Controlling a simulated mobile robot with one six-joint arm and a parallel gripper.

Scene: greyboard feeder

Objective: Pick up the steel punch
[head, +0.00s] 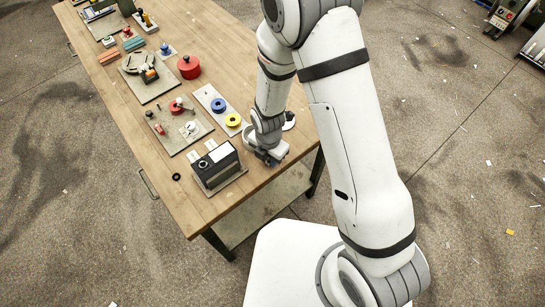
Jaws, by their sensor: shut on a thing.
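My gripper (268,160) is low over the near right end of the wooden workbench (200,208), just right of the black box-shaped device. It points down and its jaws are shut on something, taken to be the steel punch. The punch itself does not show clearly, as the wrist and the jaws hide it. I cannot tell whether what is held touches the bench top.
The black device (217,168) stands close to the gripper's left. A white plate with blue (218,104) and yellow (233,119) discs lies behind it. A board (190,149) with red parts and a red canister (188,67) are further back. The bench's front corner is bare.

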